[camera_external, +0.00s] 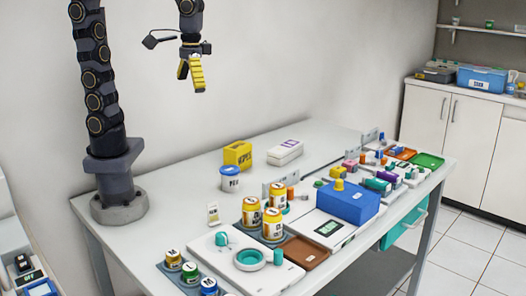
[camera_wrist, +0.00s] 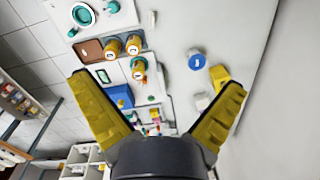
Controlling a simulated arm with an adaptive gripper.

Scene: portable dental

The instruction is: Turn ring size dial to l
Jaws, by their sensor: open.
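No part in view is clearly labelled as the ring size dial. A white panel (camera_external: 236,276) near the table's front carries a round teal ring (camera_external: 249,259) and small teal knobs, one knob (camera_external: 222,239) at its back left. The ring also shows at the top left of the wrist view (camera_wrist: 83,14). Small round lettered caps stand left of the panel, including a yellow cap (camera_external: 173,257), a green cap (camera_external: 190,272) and a blue cap (camera_external: 209,286); their letters are hard to read. My gripper (camera_external: 191,80) is open and empty, high above the table, fingers spread in the wrist view (camera_wrist: 158,84).
Yellow-capped jars (camera_external: 272,222) stand just behind the panel. A brown tray (camera_external: 306,253) and a blue box (camera_external: 347,203) lie to the right. A blue-lidded jar (camera_external: 230,178), yellow box (camera_external: 238,155) and white box (camera_external: 285,152) stand at the back. The back-left tabletop (camera_external: 172,205) is clear.

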